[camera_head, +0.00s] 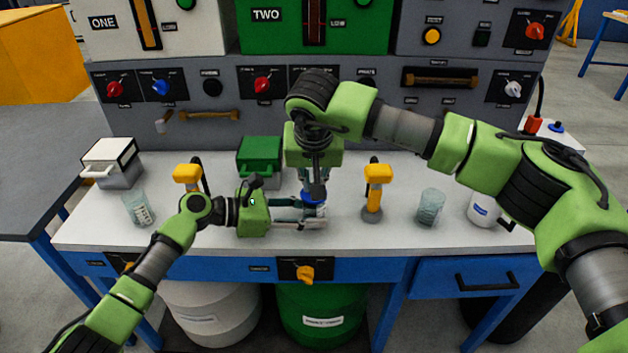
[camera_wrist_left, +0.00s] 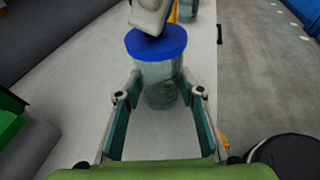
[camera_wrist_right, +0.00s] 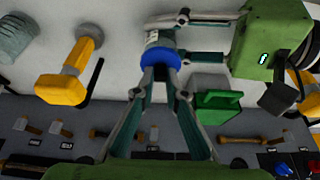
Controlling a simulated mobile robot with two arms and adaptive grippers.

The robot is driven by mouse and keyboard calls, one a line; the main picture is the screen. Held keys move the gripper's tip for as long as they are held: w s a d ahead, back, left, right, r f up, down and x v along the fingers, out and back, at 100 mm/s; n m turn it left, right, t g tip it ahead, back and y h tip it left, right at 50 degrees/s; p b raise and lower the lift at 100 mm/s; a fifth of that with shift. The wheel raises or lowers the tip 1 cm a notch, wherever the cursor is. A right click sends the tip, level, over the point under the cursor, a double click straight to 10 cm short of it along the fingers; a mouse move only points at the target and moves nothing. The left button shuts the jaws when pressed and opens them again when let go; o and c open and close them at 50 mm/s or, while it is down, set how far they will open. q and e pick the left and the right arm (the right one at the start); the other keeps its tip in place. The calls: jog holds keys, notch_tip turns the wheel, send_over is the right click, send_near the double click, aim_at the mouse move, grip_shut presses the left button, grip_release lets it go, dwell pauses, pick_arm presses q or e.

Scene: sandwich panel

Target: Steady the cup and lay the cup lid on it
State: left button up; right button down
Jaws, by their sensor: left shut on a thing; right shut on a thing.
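The clear cup (camera_wrist_left: 160,90) stands upright on the white worktop. My left gripper (camera_wrist_left: 160,82) is shut on its sides, one finger on each side; in the head view the left gripper (camera_head: 308,220) reaches in from the left. The round blue cup lid (camera_wrist_left: 156,42) sits at the cup's mouth, looking level, with no clear gap showing. My right gripper (camera_head: 313,192) points down from above and is shut on the lid, which also shows at its fingertips in the right wrist view (camera_wrist_right: 160,58). The cup in the head view (camera_head: 314,211) is partly hidden by the fingers.
Yellow-topped posts (camera_head: 374,190) and (camera_head: 187,174) flank the grippers. A green box (camera_head: 259,152) stands behind, a white box (camera_head: 110,160) far left. Other clear cups stand left (camera_head: 138,209) and right (camera_head: 430,207). A white jar (camera_head: 482,209) is at the right.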

dwell(0.3)
jog(key=c, duration=1.5)
grip_release()
jog(key=shift+r, duration=0.1)
jog(key=shift+r, duration=3.4)
pick_arm(q)
jog(key=o, duration=0.8)
jog(key=shift+a, duration=0.1)
